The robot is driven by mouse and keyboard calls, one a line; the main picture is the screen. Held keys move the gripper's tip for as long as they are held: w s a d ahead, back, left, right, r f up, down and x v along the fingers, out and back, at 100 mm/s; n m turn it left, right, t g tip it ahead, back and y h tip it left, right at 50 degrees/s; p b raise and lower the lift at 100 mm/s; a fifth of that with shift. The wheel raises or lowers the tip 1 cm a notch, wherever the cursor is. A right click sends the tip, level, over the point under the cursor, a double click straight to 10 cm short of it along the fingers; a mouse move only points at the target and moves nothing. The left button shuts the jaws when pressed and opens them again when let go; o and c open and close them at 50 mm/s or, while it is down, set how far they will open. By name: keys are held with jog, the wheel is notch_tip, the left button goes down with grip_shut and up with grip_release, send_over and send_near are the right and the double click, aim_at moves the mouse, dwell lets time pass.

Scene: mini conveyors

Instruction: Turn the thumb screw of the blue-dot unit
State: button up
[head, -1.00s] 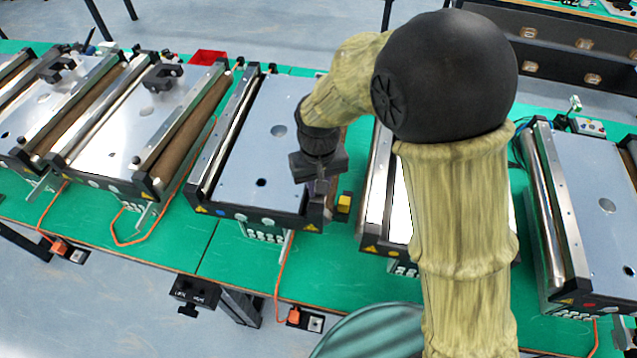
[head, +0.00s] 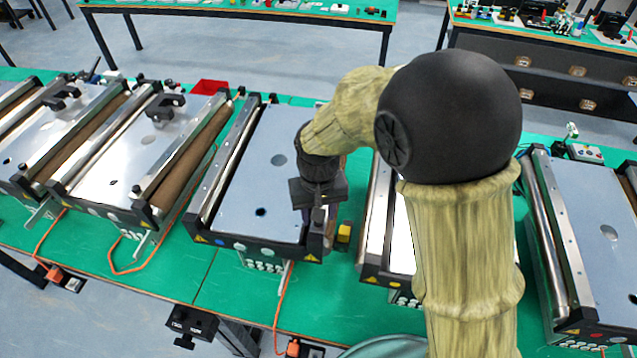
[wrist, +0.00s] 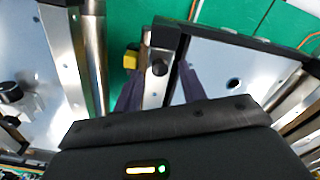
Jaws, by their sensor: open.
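The blue-dot unit (head: 262,180) is the mini conveyor in the middle of the head view, with a blue dot (head: 238,246) on its front edge. My gripper (head: 318,222) points down over its front right corner. In the wrist view the gripper (wrist: 159,88) is open, with one dark finger on each side of a black thumb screw (wrist: 160,67) at the unit's end. The screw appears between the fingertips, and I cannot tell whether they touch it. In the head view the gripper hides the screw.
A yellow block (head: 344,233) sits just right of the corner, and shows in the wrist view (wrist: 131,60). Another conveyor (head: 376,225) stands close on the right, partly behind my arm. More conveyors (head: 128,150) stand on the left. A red tray (head: 209,87) lies behind.

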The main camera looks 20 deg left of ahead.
notch_tip(320, 180, up, 16)
jog(key=b, duration=0.2)
jog(key=shift+r, duration=0.25)
jog(key=w+d+f+m+t, duration=0.15)
jog(key=d+f, duration=0.25)
jog(key=d, duration=0.4)
jog(key=w+d+f+m+g, duration=0.1)
jog(key=w+d+f, duration=0.15)
jog(key=d, duration=0.45)
jog(key=s+d+f+m+t, duration=0.1)
jog(key=s+d+f+m, duration=0.1)
jog(key=d, duration=0.6)
jog(key=s+d+f+m+t, duration=0.1)
jog(key=s+d+f+m, duration=0.1)
jog(key=s+d+f, duration=0.3)
jog(key=d+f, duration=0.1)
jog(key=d, duration=0.1)
jog(key=shift+d+f, duration=0.2)
jog(key=shift+d, duration=0.15)
jog(key=shift+c, duration=0.5)
jog(key=shift+w+a, duration=0.1)
